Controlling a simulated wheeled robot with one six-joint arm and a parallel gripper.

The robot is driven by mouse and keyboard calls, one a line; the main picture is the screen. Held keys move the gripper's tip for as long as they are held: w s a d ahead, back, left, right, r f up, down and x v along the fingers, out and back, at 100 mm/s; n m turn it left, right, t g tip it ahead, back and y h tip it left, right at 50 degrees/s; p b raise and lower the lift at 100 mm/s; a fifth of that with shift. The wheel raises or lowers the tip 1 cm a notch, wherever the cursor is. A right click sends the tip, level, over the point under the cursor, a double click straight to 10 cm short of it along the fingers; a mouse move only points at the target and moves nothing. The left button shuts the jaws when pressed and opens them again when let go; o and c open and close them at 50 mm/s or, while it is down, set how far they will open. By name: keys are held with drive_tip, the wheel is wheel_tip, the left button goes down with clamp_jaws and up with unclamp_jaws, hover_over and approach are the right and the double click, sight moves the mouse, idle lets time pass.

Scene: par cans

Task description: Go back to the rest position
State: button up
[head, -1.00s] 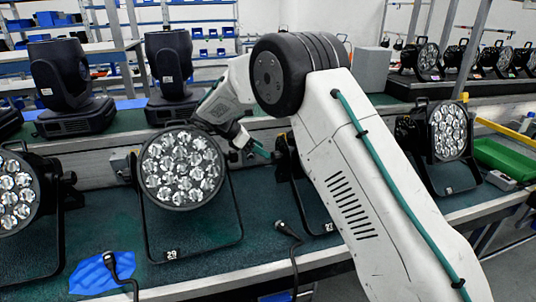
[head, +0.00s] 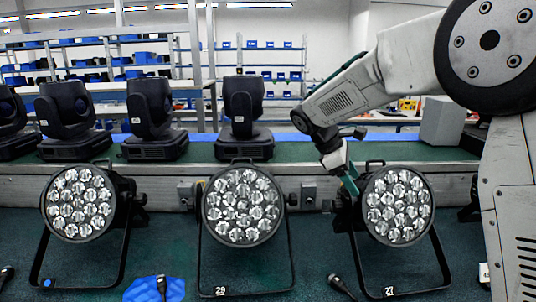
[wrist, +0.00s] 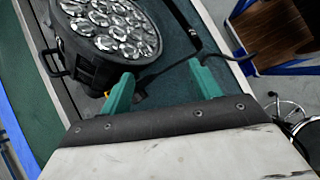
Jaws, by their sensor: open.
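My gripper (head: 348,184) is at the left edge of the par can marked 27 (head: 398,206) in the head view, partly overlapping its dark housing. In the wrist view the green fingers of my gripper (wrist: 161,86) are apart, with nothing between them but green bench top and a dark cable. A par can (wrist: 105,30) is close beyond the left finger there; I cannot tell whether they touch. The par can marked 29 (head: 243,206) stands upright in the middle, and another par can (head: 78,204) stands at the left.
Several black moving-head lights (head: 153,120) stand on the raised shelf behind. A blue cloth (head: 155,289) and black cable plugs (head: 341,286) lie at the bench front. A grey box (head: 442,122) is behind my arm. A brown-topped stool or crate (wrist: 272,32) is beyond the bench edge.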

drive_tip(key=s+d+r+m+y, duration=0.25)
drive_tip(key=s+r+m, duration=0.2)
drive_tip(key=s, duration=0.75)
drive_tip(key=s+f+m+t+y, duration=0.1)
drive_tip(key=s+m, duration=0.3)
drive_tip(key=s, duration=0.9)
drive_tip(key=s+f+m+t+y, duration=0.1)
drive_tip(key=s+f+m+y, duration=0.2)
drive_tip(key=s, duration=0.9)
drive_tip(key=shift+s+d+f+m, duration=0.2)
drive_tip(key=shift+s+d+m, duration=0.2)
drive_tip(key=shift+m, duration=0.75)
drive_tip(key=shift+y, duration=0.25)
